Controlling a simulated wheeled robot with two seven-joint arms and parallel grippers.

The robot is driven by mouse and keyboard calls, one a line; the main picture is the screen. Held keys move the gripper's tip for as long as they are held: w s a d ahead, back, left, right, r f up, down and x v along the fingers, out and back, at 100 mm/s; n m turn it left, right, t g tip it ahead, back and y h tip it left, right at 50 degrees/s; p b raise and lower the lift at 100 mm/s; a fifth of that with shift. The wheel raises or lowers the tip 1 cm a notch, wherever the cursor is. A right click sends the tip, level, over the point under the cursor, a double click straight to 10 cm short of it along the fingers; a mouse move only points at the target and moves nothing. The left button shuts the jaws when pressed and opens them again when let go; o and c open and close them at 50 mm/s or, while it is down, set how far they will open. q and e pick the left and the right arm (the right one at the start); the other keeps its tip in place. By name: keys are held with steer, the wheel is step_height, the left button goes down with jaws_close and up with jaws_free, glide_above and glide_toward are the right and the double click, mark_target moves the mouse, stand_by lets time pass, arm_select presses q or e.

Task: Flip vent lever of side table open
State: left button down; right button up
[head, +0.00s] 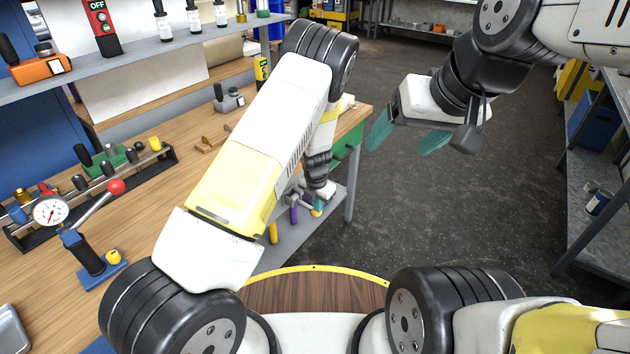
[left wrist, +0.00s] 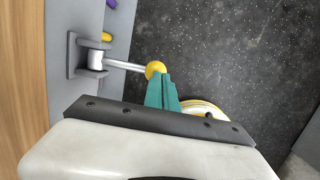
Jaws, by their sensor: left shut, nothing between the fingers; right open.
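The vent lever shows in the left wrist view as a metal rod (left wrist: 125,65) with a yellow ball knob (left wrist: 155,69), standing out sideways from a grey bracket (left wrist: 88,58) on the grey side (left wrist: 60,20) beside the wooden top. My left gripper (left wrist: 162,92) is shut and empty, its teal fingertips right at the knob; whether they touch it I cannot tell. In the head view the knob (head: 317,210) shows small below the left gripper (head: 319,198), partly hidden by the wrist. My right gripper (head: 408,138) is open and empty over the floor, well to the right.
The wooden workbench (head: 190,150) at left carries a red-knobbed lever tool (head: 95,225) and a rack of parts (head: 90,190). A grey lower shelf (head: 280,250) lies under it. Grey shelving (head: 600,240) stands at right. The dark floor (head: 470,210) between is clear.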

arm_select(q)
steer(key=f, duration=0.2)
steer(key=shift+s+d+f, duration=0.25)
steer(key=shift+f, duration=0.15)
steer(key=shift+s+x, duration=0.2)
steer(key=shift+x, duration=1.3)
steer(key=shift+a, duration=0.1)
